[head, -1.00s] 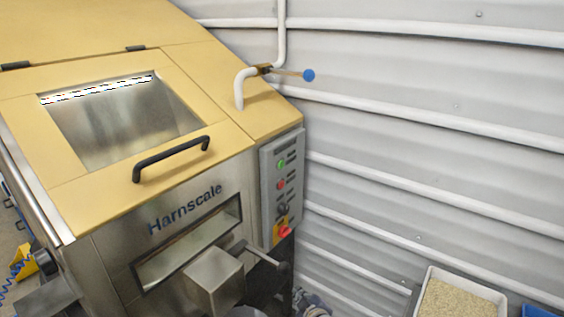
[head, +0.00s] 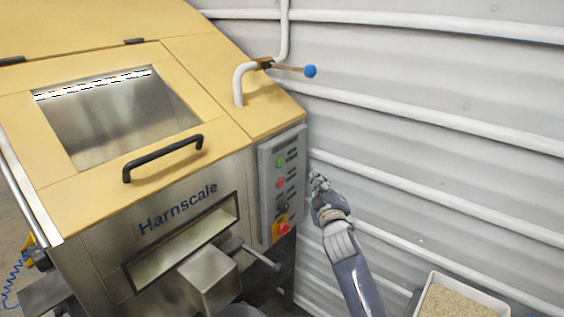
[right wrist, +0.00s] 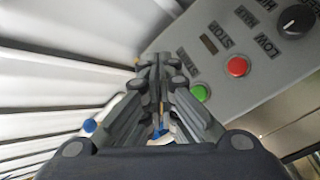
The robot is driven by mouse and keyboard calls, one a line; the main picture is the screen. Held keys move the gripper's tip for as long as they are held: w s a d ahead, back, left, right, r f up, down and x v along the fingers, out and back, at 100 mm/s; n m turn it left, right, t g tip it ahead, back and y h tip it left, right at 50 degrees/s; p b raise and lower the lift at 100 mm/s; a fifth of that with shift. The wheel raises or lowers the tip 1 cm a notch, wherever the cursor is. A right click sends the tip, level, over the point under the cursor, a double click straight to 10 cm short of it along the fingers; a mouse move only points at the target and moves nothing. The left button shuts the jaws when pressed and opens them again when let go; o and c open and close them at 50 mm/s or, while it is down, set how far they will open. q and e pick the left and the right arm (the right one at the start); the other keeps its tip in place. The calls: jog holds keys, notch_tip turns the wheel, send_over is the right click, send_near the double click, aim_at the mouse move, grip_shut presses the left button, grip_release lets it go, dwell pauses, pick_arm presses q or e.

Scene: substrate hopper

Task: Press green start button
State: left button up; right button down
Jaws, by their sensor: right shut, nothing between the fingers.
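The green start button (head: 281,162) is near the top of the grey control panel (head: 266,200) on the hopper's right side. In the right wrist view the green button (right wrist: 199,93) is just right of my right gripper (right wrist: 158,60), apart from the fingertips. The red stop button (head: 281,182) is below the green one in the head view and also shows in the right wrist view (right wrist: 237,66). My right gripper (head: 317,178) is shut and empty, to the right of the panel in the head view. My left gripper is not in view.
A black knob (right wrist: 296,20) and a red-and-yellow switch (head: 282,228) are on the same panel. The steel hopper (head: 100,250) has a yellow lid with a black handle (head: 162,158). A blue-tipped lever (head: 310,71) sticks out above. A grain tray (head: 425,300) is at lower right.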

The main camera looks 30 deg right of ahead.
aim_at(281, 163)
dwell(0.3)
jog(key=w+a+b, duration=0.3)
jog(key=w+b, duration=0.1)
jog(key=w, duration=0.4)
jog(key=shift+a+b, duration=0.25)
jog(key=shift+b, duration=0.05)
jog(key=shift+w, duration=0.1)
dwell(1.2)
jog(key=shift+w+a, duration=0.15)
jog(key=shift+w, duration=0.25)
